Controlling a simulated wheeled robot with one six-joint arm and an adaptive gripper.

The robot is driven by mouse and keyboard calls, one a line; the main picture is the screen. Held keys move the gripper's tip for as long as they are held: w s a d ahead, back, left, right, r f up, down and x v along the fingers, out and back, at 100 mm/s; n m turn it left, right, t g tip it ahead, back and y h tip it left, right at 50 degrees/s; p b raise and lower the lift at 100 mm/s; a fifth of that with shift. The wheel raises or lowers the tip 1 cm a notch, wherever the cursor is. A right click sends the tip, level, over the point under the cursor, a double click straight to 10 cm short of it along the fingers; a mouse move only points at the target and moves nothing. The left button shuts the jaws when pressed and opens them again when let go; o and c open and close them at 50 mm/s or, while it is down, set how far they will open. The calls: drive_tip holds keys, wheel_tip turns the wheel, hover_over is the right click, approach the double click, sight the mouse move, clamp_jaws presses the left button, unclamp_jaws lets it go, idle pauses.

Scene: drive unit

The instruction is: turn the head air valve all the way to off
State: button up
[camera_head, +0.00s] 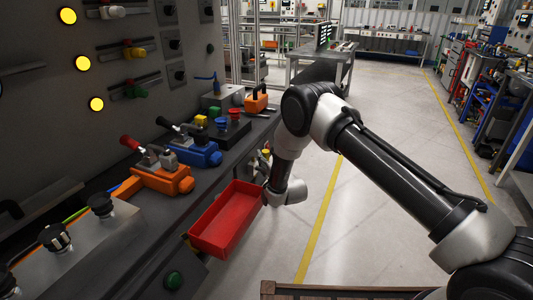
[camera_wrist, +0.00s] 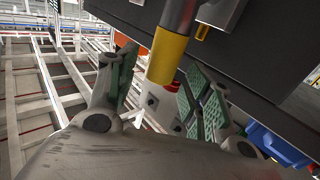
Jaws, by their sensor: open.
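In the wrist view a lever with a yellow sleeve (camera_wrist: 168,57) and a grey shaft comes down from the top, in front of a dark bench panel. It looks like the handle of the air valve; no label is readable and the valve body is hidden. My gripper (camera_wrist: 162,92) is open, with one green-padded finger on each side of the yellow sleeve. The left finger shows a gap to the sleeve; contact on the right cannot be told. In the head view my wrist is low beside the bench's right side, and the fingers are mostly hidden.
A red bin (camera_head: 228,218) hangs at the bench front, close to my wrist. Orange (camera_head: 163,181) and blue (camera_head: 198,155) clamps with levers stand on the bench top (camera_head: 150,225).

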drive_tip(key=shift+x, duration=1.45)
clamp_jaws()
